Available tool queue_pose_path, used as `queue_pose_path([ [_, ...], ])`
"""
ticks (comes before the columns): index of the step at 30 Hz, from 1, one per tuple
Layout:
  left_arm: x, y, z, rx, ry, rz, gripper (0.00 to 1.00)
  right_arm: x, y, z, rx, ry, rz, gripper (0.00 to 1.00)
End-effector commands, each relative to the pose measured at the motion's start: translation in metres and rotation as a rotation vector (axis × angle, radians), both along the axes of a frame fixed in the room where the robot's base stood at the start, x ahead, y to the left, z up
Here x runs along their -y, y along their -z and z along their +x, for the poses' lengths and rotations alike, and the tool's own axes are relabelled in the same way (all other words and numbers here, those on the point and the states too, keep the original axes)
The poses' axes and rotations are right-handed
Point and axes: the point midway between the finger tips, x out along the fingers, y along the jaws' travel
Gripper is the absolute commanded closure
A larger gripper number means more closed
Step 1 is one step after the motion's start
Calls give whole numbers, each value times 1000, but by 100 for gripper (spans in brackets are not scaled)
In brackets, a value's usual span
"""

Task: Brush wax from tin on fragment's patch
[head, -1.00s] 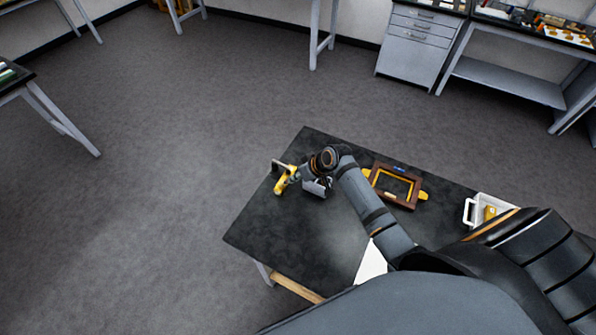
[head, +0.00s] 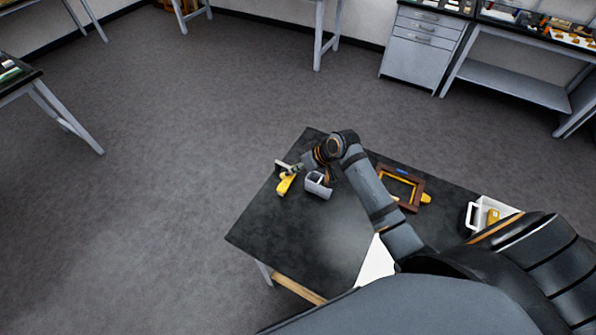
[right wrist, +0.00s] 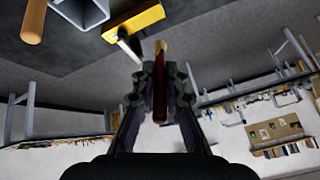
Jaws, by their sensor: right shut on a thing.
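My right gripper (head: 306,162) is at the far left end of the dark table. In the right wrist view, the right gripper (right wrist: 161,75) is shut on a slim brush (right wrist: 160,98) with a dark red handle and a gold-coloured end. A brown and gilt frame-shaped piece (head: 418,186), apparently the fragment, lies on the table right of my forearm, which partly hides it. Its patch is too small to make out. I cannot pick out a wax tin. My left gripper is not in view.
A grey open holder (head: 318,188) stands below the right gripper, beside a yellow tool (head: 286,185). A white bin (head: 474,215) with something yellow inside stands at right. A white sheet (head: 377,262) lies near the front. The table's left front is clear.

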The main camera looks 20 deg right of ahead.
Motion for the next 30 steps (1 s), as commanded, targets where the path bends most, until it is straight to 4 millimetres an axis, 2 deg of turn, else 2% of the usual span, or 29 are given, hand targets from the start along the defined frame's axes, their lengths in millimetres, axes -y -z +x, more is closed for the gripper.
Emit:
queue_pose_path([
  [8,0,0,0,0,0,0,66,0,-2,0,0,0,0,100],
  [18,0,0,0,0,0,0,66,0,-29,0,-1,1,-1,100],
  [30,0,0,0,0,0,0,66,0,-29,0,-1,1,0,100],
])
